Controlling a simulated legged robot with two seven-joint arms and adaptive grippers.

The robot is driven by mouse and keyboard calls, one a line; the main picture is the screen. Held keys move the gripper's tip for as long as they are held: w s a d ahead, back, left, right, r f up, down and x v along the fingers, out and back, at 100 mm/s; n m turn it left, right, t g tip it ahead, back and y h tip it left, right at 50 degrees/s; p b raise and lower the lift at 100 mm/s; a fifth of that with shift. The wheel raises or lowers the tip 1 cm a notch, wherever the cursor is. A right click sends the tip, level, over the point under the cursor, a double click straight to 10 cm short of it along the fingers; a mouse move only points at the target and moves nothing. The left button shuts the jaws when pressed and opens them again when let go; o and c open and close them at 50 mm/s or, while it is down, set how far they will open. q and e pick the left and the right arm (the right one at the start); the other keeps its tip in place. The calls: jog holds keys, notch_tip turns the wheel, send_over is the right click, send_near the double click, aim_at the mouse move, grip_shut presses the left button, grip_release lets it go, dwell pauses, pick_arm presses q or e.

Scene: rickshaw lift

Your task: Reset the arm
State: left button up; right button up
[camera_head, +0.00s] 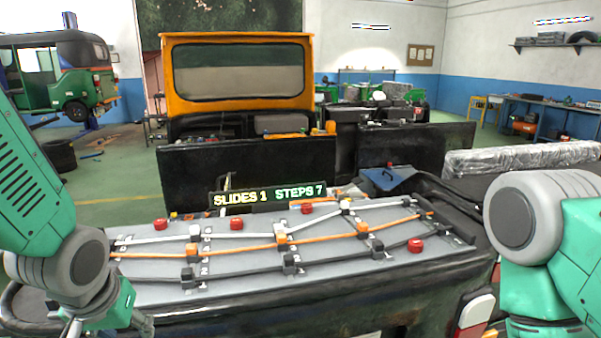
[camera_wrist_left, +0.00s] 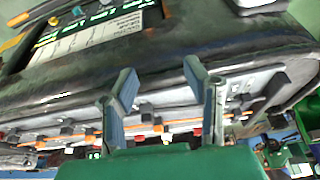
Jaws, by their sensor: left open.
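My left arm comes in at the left of the head view, with its wrist low near the bottom left corner. My left gripper (camera_wrist_left: 160,78) is open and empty in the left wrist view, its two fingers spread apart before the dark edge of the vehicle. My right arm stands at the right of the head view; its gripper is out of the picture. Between the arms lies a grey panel (camera_head: 150,292) with white, orange and black cables running through small blocks. Red buttons (camera_head: 236,224) sit on it. A sign (camera_head: 267,197) behind reads "SLIDES 1 STEPS 7".
The panel lies on a dark vehicle body (camera_head: 440,288). An orange-framed cab (camera_head: 238,40) stands behind it. A green rickshaw (camera_head: 60,75) is raised at the far left. A workbench (camera_head: 545,110) stands at the far right. The space above the panel is clear.

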pick_arm(q)
jog(key=s+f+m+g+b, duration=0.1)
jog(key=s+f+b, duration=0.2)
jog(key=s+f, duration=0.4)
jog(key=s+a+f+g+b, duration=0.1)
jog(key=s+f, duration=0.6)
jog(key=f, duration=0.9)
jog(key=s+f+m+g+b, duration=0.1)
jog(key=s+f+b, duration=0.3)
jog(key=s+f, duration=0.4)
notch_tip(320, 180, down, 4)
jog(key=shift+a+r+m+h+b, duration=0.1)
jog(key=shift+a+m+h+b, duration=0.05)
jog(key=shift+m+h+b, duration=0.2)
